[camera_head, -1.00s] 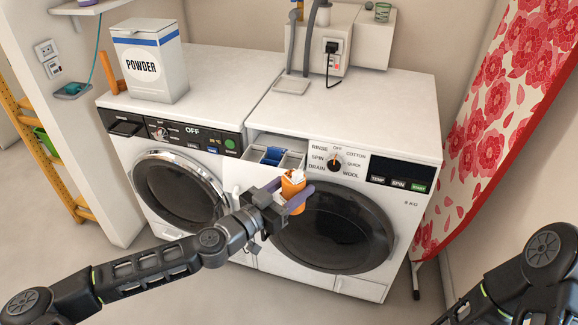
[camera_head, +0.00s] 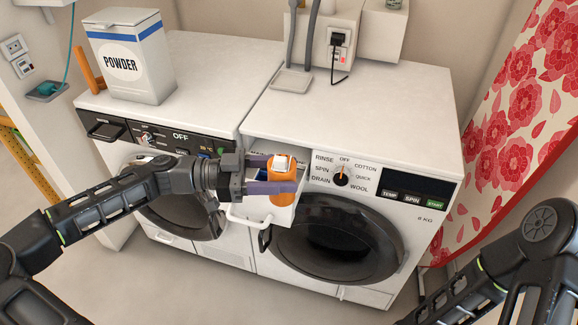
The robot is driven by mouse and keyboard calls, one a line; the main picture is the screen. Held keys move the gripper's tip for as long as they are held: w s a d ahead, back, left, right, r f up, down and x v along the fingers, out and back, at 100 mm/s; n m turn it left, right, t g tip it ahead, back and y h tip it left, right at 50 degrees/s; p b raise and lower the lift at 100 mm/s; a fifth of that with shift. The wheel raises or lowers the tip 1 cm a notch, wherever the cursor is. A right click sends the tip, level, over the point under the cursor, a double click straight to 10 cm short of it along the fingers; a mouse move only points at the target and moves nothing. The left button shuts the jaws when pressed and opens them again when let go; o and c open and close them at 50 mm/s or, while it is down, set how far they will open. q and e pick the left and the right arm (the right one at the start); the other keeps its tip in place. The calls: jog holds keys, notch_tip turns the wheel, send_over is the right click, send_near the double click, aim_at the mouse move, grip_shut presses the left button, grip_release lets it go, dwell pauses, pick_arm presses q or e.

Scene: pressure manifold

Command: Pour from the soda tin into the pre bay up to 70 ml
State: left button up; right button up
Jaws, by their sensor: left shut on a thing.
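The soda tin, an orange container with a white top (camera_head: 282,183), is in the fingers of my left gripper (camera_head: 272,175). The gripper is shut on it, and the tin looks roughly upright, leaning slightly. It is in front of and over the pulled-out detergent drawer (camera_head: 249,212) of the right washer. The tin and gripper hide most of the drawer, so I cannot make out the pre bay or any level in it. I see no stream from the tin. Only links of my right arm show at the lower right; its gripper is out of the frame.
The right washer (camera_head: 409,238) has a dial, buttons and a round door below the drawer. A powder box (camera_head: 128,65) stands on the left machine. The right washer's top (camera_head: 380,105) is clear at the front. A floral ironing board (camera_head: 515,140) stands at the right.

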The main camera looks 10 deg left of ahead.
pick_arm(q)
jog(key=shift+r, duration=0.15)
jog(key=shift+w+a+r+p, duration=0.1)
jog(key=shift+w+r+p, duration=0.05)
jog(key=shift+p, duration=0.25)
jog(key=shift+w+r+n+p, duration=0.25)
jog(key=shift+w+n+p, duration=0.2)
jog(key=shift+n+p, duration=0.55)
jog(key=shift+w+n+p, duration=0.6)
jog(key=shift+n+p, duration=0.15)
jog(key=shift+n, duration=0.15)
jog(key=w+n+p, duration=0.1)
jog(key=w+f+n+p, duration=0.1)
jog(key=n, duration=0.1)
jog(key=w+f+n+g+y+p, duration=0.1)
jog(key=n, duration=0.1)
jog(key=shift+a+f, duration=0.2)
jog(key=shift+f, duration=0.05)
jog(key=shift+f+n+g+p, duration=0.2)
jog(key=shift+f+n+p, duration=0.1)
jog(key=shift+n+p, duration=0.35)
jog(key=shift+f+n+g+p, duration=0.25)
jog(key=shift+n+p, duration=0.15)
jog(key=shift+n, duration=0.35)
dwell(1.7)
